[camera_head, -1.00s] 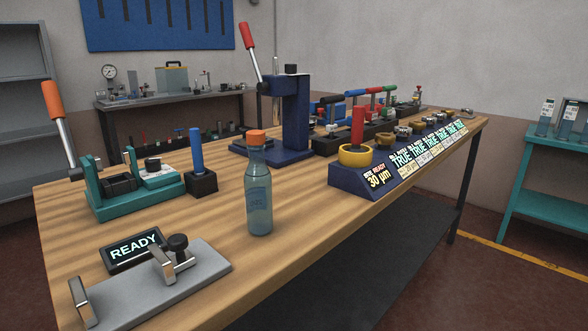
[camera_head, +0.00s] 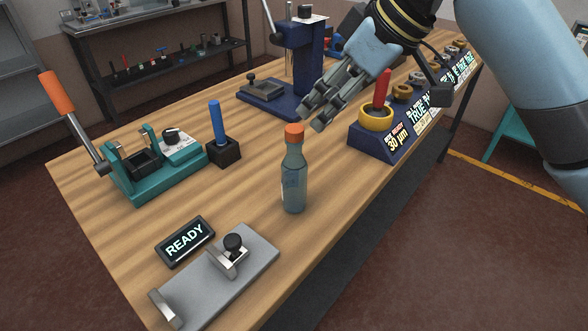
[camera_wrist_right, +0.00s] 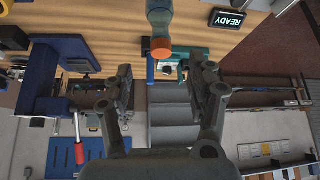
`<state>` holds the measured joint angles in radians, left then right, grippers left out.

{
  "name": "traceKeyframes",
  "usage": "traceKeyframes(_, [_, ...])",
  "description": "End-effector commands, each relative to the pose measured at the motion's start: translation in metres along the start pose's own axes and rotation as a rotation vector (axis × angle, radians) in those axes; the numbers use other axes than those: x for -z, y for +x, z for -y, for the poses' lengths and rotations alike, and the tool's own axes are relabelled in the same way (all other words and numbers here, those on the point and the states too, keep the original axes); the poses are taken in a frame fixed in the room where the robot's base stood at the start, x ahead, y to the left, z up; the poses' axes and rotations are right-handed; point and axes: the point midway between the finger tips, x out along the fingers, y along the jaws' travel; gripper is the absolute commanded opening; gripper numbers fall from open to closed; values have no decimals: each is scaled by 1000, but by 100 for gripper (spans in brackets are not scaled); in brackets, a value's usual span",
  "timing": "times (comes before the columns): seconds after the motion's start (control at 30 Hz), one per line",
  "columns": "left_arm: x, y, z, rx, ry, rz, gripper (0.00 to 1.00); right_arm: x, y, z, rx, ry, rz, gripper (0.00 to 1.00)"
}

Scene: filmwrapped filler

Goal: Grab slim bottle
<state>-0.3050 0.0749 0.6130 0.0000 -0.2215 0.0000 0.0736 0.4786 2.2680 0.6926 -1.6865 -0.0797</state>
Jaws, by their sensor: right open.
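The slim bottle (camera_head: 294,182) is blue-green and translucent with an orange cap. It stands upright on the wooden bench near its front edge. My right gripper (camera_head: 312,112) is in the air above and behind the bottle, up and to its right in the head view, apart from it. In the right wrist view the bottle (camera_wrist_right: 160,22) shows at the top, cap toward the gap between the open, empty fingers (camera_wrist_right: 157,85). My left gripper is not in view.
A blue peg in a black block (camera_head: 222,135) and a teal lever fixture (camera_head: 155,165) stand to the left. A grey plate with a clamp (camera_head: 225,285) and a READY display (camera_head: 185,241) lie in front. A navy ring-gauge stand (camera_head: 375,145) is to the right. Bare wood surrounds the bottle.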

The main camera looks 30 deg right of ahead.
Motion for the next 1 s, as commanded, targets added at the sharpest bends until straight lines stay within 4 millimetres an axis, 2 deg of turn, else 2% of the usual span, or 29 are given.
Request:
traceKeyframes(0.03, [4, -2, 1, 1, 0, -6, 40, 9, -8, -1, 5, -18, -7, 57])
traceKeyframes(0.1, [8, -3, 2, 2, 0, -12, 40, 13, -6, -1, 14, -31, -10, 57])
traceKeyframes(0.3, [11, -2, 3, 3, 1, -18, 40, 14, 27, 0, 18, -32, -11, 57])
traceKeyframes(0.57, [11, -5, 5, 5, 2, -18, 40, 12, 51, 1, 16, -32, -9, 57])
traceKeyframes(0.8, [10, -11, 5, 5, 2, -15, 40, 9, 87, 1, 15, -32, -9, 57])
traceKeyframes(1.0, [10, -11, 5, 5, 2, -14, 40, 9, 94, 1, 12, -36, -10, 57])
